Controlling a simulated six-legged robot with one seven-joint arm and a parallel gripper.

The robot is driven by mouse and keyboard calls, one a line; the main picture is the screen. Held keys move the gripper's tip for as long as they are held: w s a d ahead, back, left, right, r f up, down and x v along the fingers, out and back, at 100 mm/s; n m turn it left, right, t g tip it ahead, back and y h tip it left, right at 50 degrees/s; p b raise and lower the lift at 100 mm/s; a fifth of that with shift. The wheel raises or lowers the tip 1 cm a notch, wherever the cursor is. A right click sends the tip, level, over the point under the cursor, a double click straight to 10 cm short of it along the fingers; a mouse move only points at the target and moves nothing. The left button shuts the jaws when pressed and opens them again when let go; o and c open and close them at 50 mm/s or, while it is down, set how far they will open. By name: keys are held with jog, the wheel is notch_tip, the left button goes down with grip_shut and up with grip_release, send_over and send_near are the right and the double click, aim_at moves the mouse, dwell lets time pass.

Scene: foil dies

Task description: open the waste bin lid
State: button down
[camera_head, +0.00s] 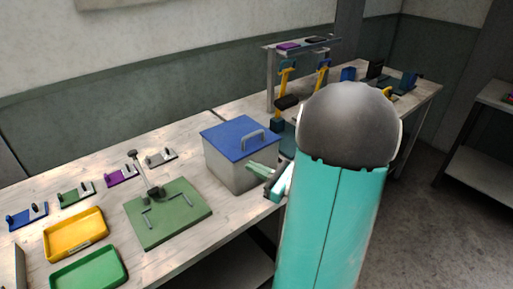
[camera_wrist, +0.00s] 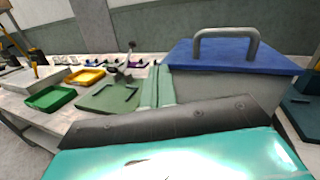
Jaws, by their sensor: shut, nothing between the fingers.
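The waste bin is a grey box (camera_head: 228,172) with a flat blue lid (camera_head: 228,133) and a grey arched handle (camera_head: 253,138). The lid lies closed on the box. In the wrist view the bin (camera_wrist: 215,88) fills the right, with its lid (camera_wrist: 185,53) and handle (camera_wrist: 226,33) in clear view. My gripper (camera_head: 254,167) has pale green fingers, shut and empty. It is at the bin's front right side, below the lid's edge, in the head view. In the wrist view the fingers (camera_wrist: 158,72) show left of the bin. I cannot tell whether they touch it.
A green plate with a clamp (camera_head: 168,214) lies left of the bin. Yellow (camera_head: 76,233) and green (camera_head: 90,270) trays and several small coloured dies stand farther left. A grey stand (camera_head: 270,80) with yellow-handled tools is behind to the right. My arm hides part of the bench.

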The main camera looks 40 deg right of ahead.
jog(key=s+d+m+t+h, duration=0.1)
jog(key=s+d+m+h, duration=0.3)
jog(key=d+m+h, duration=0.25)
jog(key=w+d+r, duration=0.1)
jog(key=w, duration=0.8)
jog(key=shift+w+r+n, duration=0.2)
jog(key=shift+w+n, duration=0.1)
jog(key=shift+n, duration=0.15)
jog(key=shift+r, duration=0.15)
jog(key=shift+r, duration=0.4)
